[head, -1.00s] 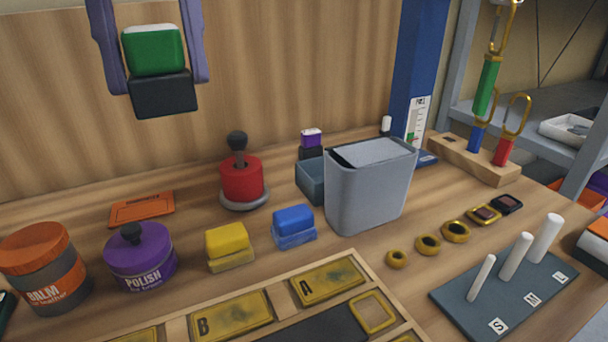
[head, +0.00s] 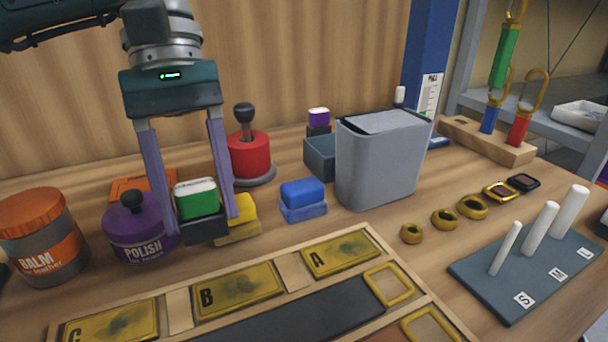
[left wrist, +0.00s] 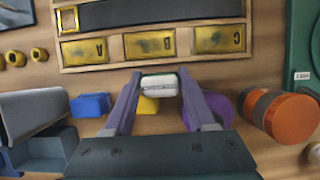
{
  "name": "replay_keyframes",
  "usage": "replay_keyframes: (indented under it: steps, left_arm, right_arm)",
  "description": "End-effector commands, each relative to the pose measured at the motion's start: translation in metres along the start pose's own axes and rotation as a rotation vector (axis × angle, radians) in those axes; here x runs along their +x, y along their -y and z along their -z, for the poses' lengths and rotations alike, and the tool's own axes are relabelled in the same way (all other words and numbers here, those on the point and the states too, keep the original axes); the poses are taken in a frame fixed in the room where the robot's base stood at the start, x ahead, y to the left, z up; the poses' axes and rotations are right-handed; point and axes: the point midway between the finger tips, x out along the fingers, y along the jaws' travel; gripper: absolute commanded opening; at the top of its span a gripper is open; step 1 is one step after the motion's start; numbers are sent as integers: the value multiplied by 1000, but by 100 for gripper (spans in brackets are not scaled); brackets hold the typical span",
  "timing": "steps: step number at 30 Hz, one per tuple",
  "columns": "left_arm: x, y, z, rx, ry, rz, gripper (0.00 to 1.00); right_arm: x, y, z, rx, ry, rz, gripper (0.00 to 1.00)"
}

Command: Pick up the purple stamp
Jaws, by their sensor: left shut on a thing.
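The purple stamp (head: 318,117) has a white top and a dark lower part. It stands at the back of the table, partly behind a dark blue-grey open box (head: 320,152) and left of the grey bin. I cannot make it out in the left wrist view. My left gripper (head: 200,226) is shut on a green stamp (head: 197,199) with a white top and a black lower part. It holds it in front of the yellow stamp (head: 238,212), far to the left of the purple one. The green stamp's pale top also shows in the left wrist view (left wrist: 158,86).
A purple polish jar (head: 138,232) and an orange-lidded balm jar (head: 42,245) stand left. A blue stamp (head: 302,194), red pot (head: 250,155) and grey bin (head: 375,170) stand to the right. A wooden tray (head: 290,270) with lettered yellow plates lies in front.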

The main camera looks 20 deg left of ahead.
Motion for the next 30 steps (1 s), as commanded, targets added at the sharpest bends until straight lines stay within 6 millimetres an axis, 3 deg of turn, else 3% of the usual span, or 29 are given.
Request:
replay_keyframes:
  steps: [6, 18, 19, 27, 30]
  left_arm:
    - [31, 0, 12, -1, 3, 2, 1]
    - [37, 0, 15, 1, 0, 0, 1]
    - [37, 0, 15, 1, 0, 0, 57]
    - [36, 0, 15, 1, 1, 1, 86]
    - [36, 0, 14, 1, 1, 1, 86]
  right_arm:
    - [1, 0, 0, 0, 0, 0, 62]
    - [6, 1, -2, 1, -1, 2, 62]
    - [6, 1, -2, 1, -1, 2, 62]
    - [5, 2, -1, 4, -1, 4, 62]
    - [5, 2, -1, 4, -1, 5, 62]
